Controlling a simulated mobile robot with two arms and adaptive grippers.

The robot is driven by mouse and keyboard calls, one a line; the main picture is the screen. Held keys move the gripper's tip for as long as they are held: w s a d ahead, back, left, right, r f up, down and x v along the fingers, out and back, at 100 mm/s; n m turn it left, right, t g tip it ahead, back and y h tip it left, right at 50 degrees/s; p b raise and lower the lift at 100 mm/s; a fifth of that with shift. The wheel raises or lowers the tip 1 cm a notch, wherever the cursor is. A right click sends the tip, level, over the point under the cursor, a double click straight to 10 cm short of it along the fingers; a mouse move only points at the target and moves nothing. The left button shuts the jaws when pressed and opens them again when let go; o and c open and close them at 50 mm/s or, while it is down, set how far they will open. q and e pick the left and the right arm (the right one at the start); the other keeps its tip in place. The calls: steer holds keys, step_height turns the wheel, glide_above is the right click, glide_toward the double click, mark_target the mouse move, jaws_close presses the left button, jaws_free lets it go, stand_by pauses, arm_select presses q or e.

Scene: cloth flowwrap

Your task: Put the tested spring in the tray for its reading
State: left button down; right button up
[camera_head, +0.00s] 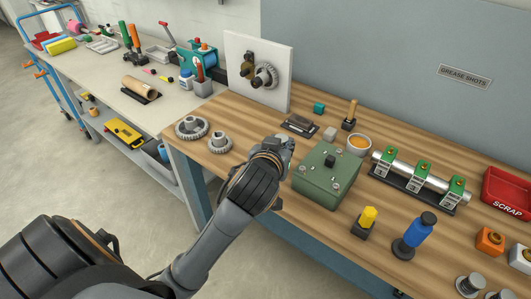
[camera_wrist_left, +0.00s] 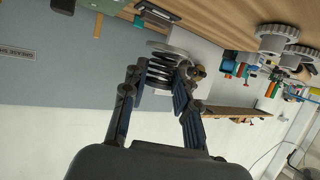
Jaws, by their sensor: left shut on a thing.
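My left gripper (camera_head: 277,152) is over the front edge of the wooden bench, just left of the green box. In the left wrist view its fingers (camera_wrist_left: 160,84) are closed on a dark coil spring (camera_wrist_left: 161,69). The spring is held between the fingertips and its coils show clearly. In the head view the spring is mostly hidden by the gripper. A red tray marked SCRAP (camera_head: 507,193) stands at the right edge of the bench. I cannot make out a separate reading tray. My right gripper is not in view.
A green box (camera_head: 326,176) with knobs stands right of my gripper. Beyond it are a bowl (camera_head: 359,146) and a clamped metal roller (camera_head: 421,177). Gears (camera_head: 190,128) lie on the left.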

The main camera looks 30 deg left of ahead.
arm_select(q)
steer(key=w+a+f, duration=0.2)
steer(key=a+f, duration=0.1)
steer(key=w+a+f, duration=0.1)
steer(key=a+f, duration=0.1)
steer(key=shift+w+f, duration=0.15)
steer(key=shift+w, duration=0.05)
steer(key=shift+w+a+f, duration=0.25)
steer(key=shift+w+f, duration=0.05)
steer(key=shift+f, duration=0.2)
steer(key=f, duration=0.2)
steer(key=f+b, duration=0.1)
steer(key=shift+w+a+f, duration=0.2)
steer(key=shift+a+f, duration=0.05)
steer(key=shift+f, duration=0.1)
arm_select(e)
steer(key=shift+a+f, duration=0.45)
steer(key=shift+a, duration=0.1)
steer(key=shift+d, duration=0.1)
arm_select(q)
steer(key=shift+f, duration=0.15)
steer(key=c, duration=1)
jaws_free()
steer(key=shift+c, duration=0.2)
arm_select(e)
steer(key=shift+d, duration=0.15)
